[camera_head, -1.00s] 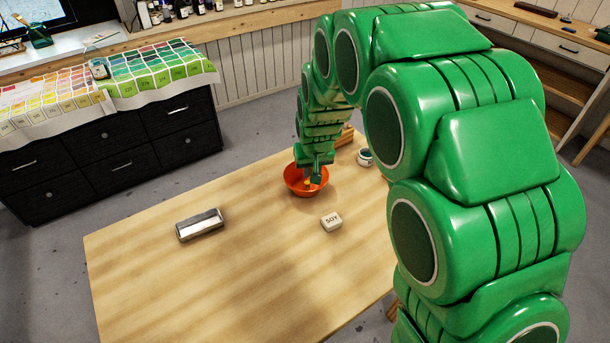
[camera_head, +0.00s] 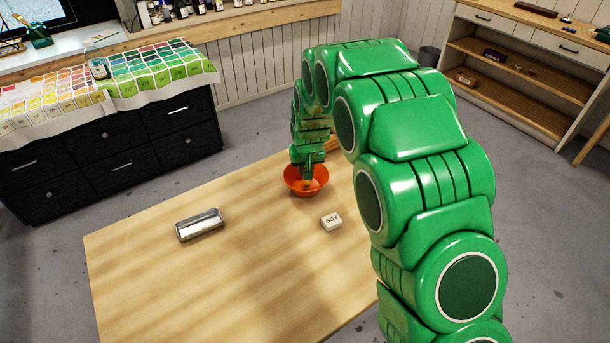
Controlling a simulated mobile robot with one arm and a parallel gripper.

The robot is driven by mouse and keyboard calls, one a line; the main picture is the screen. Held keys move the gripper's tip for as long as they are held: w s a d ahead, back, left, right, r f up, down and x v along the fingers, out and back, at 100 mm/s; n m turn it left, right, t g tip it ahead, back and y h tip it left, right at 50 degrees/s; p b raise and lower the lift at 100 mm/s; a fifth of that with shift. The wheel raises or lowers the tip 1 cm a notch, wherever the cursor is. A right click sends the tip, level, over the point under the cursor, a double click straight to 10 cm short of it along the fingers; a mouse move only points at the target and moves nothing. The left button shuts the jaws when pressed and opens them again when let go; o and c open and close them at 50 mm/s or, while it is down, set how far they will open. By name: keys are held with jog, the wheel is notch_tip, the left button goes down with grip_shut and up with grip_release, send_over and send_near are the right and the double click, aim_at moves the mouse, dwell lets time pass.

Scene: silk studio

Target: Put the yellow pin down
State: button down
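The orange bowl (camera_head: 293,185) stands on the wooden table toward its far side. My green gripper (camera_head: 308,171) points down over the bowl, its tips at or just inside the rim. A small yellow-orange spot (camera_head: 308,185) shows just below the fingertips, inside the bowl. It may be the yellow pin, but it is too small to be sure. I cannot tell whether the fingers hold it or whether it rests on the bowl's bottom.
A silver metal tray (camera_head: 200,225) lies on the table (camera_head: 250,250) at left. My arm hides the table's right side.

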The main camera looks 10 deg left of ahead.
jog(key=shift+w+a+f, duration=0.1)
jog(key=shift+w+f, duration=0.1)
jog(key=shift+f, duration=1.7)
jog(key=shift+f, duration=0.15)
jog(key=c, duration=1.3)
grip_release()
jog(key=shift+v, duration=6.15)
